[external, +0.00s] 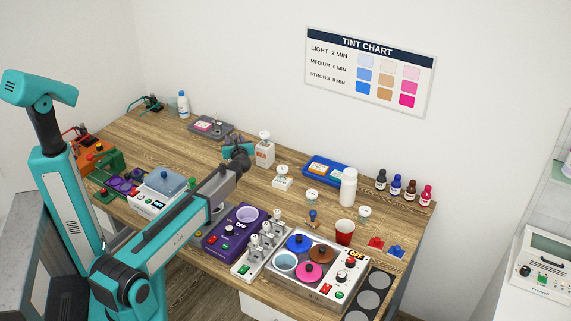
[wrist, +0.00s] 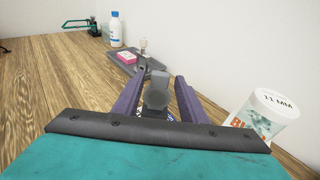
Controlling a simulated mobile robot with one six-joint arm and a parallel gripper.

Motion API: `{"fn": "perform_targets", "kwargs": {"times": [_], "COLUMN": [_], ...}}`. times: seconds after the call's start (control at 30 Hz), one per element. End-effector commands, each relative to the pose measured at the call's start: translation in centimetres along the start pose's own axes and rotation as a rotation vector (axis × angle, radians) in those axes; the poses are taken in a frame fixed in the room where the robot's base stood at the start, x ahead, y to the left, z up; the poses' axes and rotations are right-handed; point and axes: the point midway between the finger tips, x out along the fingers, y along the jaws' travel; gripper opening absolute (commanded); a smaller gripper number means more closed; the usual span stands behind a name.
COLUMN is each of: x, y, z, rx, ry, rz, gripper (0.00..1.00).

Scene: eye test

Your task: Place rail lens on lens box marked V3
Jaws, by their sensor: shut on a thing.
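My gripper (external: 238,155) is over the back left part of the wooden bench, beside a tall white container with a red label (external: 265,154). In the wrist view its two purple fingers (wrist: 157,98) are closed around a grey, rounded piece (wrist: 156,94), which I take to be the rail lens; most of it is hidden. No V3 mark is readable. The white container reads "11 MM" on top in the wrist view (wrist: 270,112).
A grey tray with a pink block (external: 222,133) lies behind my gripper, near a white bottle (external: 183,104). A blue tray (external: 316,162), another white bottle (external: 348,188) and several small dark bottles stand along the wall. A purple device (external: 218,240) and a tint-pot unit (external: 338,290) fill the front.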

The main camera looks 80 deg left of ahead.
Motion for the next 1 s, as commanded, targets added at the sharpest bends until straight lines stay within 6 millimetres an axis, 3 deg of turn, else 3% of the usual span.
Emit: {"fn": "perform_targets", "kwargs": {"times": [0.2, 0.23, 0.33, 0.77, 1.0], "x": [0.1, 0.1, 0.1, 0.0, -1.6], "y": [0.0, 0.0, 0.0, 0.0, 0.1], "z": [-0.3, -0.3, -0.2, 0.1, -0.1], "rx": [0.000, 0.000, 0.000, -0.001, -0.001], "ry": [0.000, 0.000, 0.000, 0.000, 0.000], "rz": [0.000, 0.000, 0.000, 0.000, 0.000], "gripper": [0.00, 0.40, 0.57, 0.57, 0.57]}}
